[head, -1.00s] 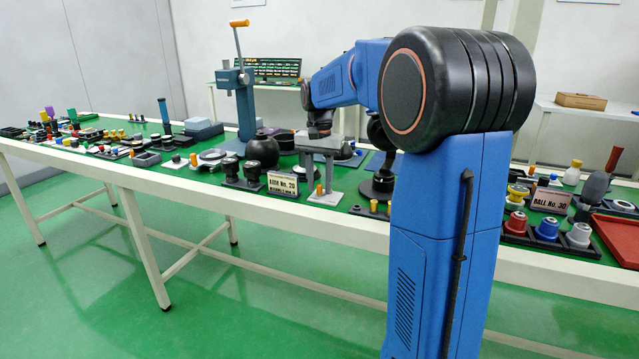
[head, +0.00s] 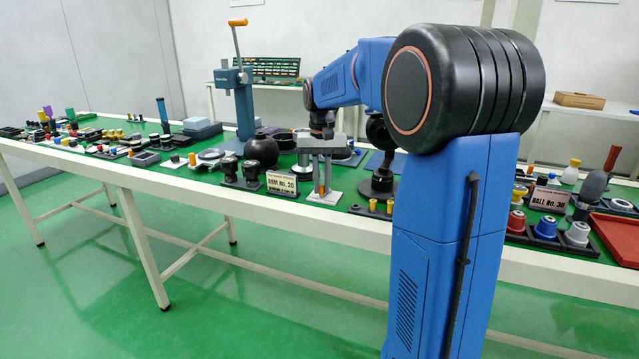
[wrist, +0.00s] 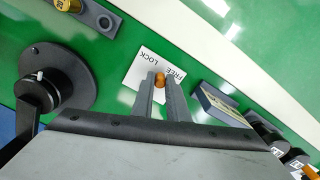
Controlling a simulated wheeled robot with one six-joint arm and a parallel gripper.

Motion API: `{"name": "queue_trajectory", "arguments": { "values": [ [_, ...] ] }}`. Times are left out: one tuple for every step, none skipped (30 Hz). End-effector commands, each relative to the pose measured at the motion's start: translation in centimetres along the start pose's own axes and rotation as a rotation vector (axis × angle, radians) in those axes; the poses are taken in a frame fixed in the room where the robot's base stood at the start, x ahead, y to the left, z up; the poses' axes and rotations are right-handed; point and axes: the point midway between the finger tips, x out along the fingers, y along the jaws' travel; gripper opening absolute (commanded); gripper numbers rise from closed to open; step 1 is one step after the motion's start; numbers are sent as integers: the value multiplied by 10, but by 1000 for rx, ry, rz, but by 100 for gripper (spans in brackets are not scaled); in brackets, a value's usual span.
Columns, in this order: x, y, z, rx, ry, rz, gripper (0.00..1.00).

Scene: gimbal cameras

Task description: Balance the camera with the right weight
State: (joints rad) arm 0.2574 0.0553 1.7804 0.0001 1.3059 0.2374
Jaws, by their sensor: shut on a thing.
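My gripper (head: 321,190) points down over the bench, and its grey fingers also show in the wrist view (wrist: 160,88). They are shut on a small orange knob (wrist: 159,80), above a white plate (wrist: 142,72) lettered FREE and LOCK. A black stand with a round base (head: 378,188) is just right of the gripper; the same base (wrist: 80,85) shows at left in the wrist view. Two black weights (head: 230,170) stand left of the gripper behind a sign (head: 282,184) that seems to read ARM No. 20. Brass pieces (head: 374,205) sit in a dark rack nearby. My arm hides part of the bench.
The green-topped bench (head: 190,178) is crowded to the left with small parts. A black ball (head: 263,150) and a blue press (head: 243,105) stand behind. Right of my arm are a BALL No. 30 sign (head: 549,200), coloured pots (head: 545,227) and a red tray (head: 612,235).

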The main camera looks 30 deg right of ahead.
Motion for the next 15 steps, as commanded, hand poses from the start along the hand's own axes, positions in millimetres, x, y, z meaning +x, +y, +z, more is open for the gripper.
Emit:
{"name": "queue_trajectory", "arguments": {
  "values": [
    [0, 2, 1, -44, 0, 0, 0],
    [0, 3, 2, -73, 0, 0, 0],
    [0, 4, 2, -110, 0, 0, 0],
    [0, 5, 3, -139, 0, 0, 0],
    [0, 6, 3, -168, 0, 0, 0],
    [0, 7, 4, -205, 0, 0, 0],
    [0, 8, 4, -234, 0, 0, 0],
    [0, 8, 4, -262, 0, 0, 0],
    [0, 10, 5, -298, 0, 0, 0],
    [0, 11, 5, -325, 0, 0, 0],
    [0, 12, 5, -351, 0, 0, 0],
    [0, 13, 5, -385, 0, 0, 0],
    [0, 14, 5, -410, 0, 0, 0],
    [0, 15, 6, -434, 0, 0, 0],
    [0, 16, 6, -465, 0, 0, 0]
  ]
}}
